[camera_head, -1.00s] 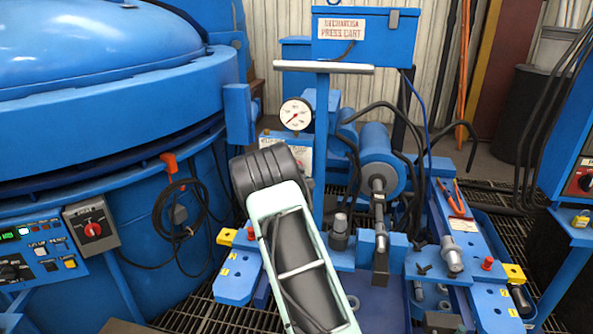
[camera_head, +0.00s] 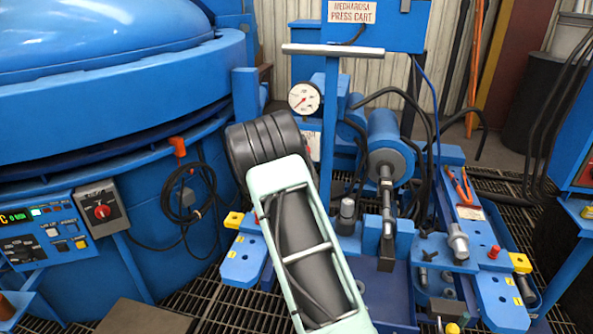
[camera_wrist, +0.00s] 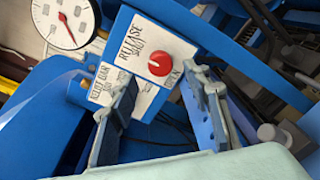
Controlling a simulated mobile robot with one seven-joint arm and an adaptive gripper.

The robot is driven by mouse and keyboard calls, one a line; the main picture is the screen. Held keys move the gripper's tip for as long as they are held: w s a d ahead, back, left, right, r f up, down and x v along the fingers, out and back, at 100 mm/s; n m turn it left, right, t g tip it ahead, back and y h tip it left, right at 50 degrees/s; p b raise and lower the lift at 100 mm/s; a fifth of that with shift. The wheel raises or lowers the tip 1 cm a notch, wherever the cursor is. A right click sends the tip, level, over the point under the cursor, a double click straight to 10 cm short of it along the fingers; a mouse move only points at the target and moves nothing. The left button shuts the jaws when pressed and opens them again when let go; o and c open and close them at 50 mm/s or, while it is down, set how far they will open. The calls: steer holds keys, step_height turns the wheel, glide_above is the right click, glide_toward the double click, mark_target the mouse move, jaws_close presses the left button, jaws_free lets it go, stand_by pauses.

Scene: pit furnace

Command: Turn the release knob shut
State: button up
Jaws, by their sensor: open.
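The release knob (camera_wrist: 160,64) is a round red knob on a white plate (camera_wrist: 141,60) in the wrist view. The plate reads "RELEASE", with "SHUT" above the knob and "OPEN" at its right. A pale mark shows on the knob, but I cannot tell its exact setting. My gripper (camera_wrist: 157,79) is open, its two fingers spread left and right below the knob, apart from it and with nothing between them. In the head view my arm hides the knob; part of the white plate (camera_head: 312,142) shows beside my wrist.
A pressure gauge (camera_wrist: 66,22) is left of the plate and also shows in the head view (camera_head: 305,99). The blue press cart (camera_head: 245,257) has a cylinder (camera_head: 388,140) and black hoses at right. The blue furnace (camera_head: 90,100) stands at left with a control panel (camera_head: 45,232).

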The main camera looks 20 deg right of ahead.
steer(key=v, duration=0.6)
stand_by(0.3)
